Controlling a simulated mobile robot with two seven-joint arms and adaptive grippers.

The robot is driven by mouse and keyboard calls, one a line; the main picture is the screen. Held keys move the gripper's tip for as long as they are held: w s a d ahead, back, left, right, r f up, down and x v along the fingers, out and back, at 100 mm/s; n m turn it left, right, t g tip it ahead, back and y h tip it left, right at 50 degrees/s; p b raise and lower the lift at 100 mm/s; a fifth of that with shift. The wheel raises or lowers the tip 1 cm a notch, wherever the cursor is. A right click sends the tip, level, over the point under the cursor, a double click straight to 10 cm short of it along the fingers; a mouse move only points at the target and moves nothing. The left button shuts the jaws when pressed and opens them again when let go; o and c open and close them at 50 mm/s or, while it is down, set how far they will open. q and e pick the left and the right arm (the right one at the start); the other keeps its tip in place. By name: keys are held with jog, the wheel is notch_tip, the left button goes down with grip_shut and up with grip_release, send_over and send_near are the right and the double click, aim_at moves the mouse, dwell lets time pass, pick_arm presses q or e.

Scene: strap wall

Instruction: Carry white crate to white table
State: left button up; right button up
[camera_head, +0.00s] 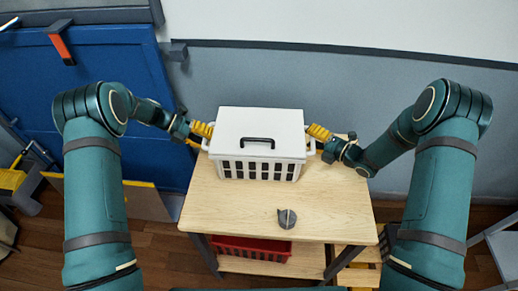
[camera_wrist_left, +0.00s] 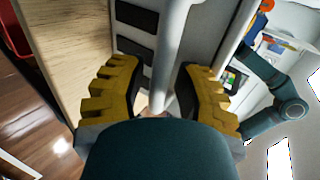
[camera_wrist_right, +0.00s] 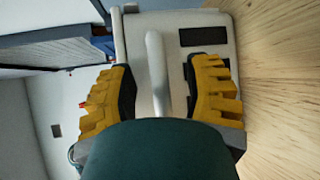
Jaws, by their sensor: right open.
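The white crate (camera_head: 258,146) stands upright on a wooden table, with a lid and a black handle on top and dark slots in its side. My left gripper (camera_head: 207,131) is at the crate's left side handle. In the left wrist view its yellow fingers (camera_wrist_left: 155,95) are apart, with the white handle bar (camera_wrist_left: 172,50) between them. My right gripper (camera_head: 316,134) is at the right side handle. In the right wrist view its fingers (camera_wrist_right: 160,95) are apart on either side of the white bar (camera_wrist_right: 157,70). I cannot identify a white table in view.
The wooden table (camera_head: 225,215) has a small grey object (camera_head: 287,218) near its front edge. A red crate (camera_head: 255,249) sits on the lower shelf. A blue door (camera_head: 85,90) stands at the left, and the grey wall is close behind the table.

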pick_arm(q)
jog(key=shift+d, duration=0.1)
jog(key=c, duration=0.5)
pick_arm(e)
jog(key=c, duration=0.5)
pick_arm(q)
grip_shut()
pick_arm(e)
grip_shut()
jog(key=shift+w+a, duration=0.1)
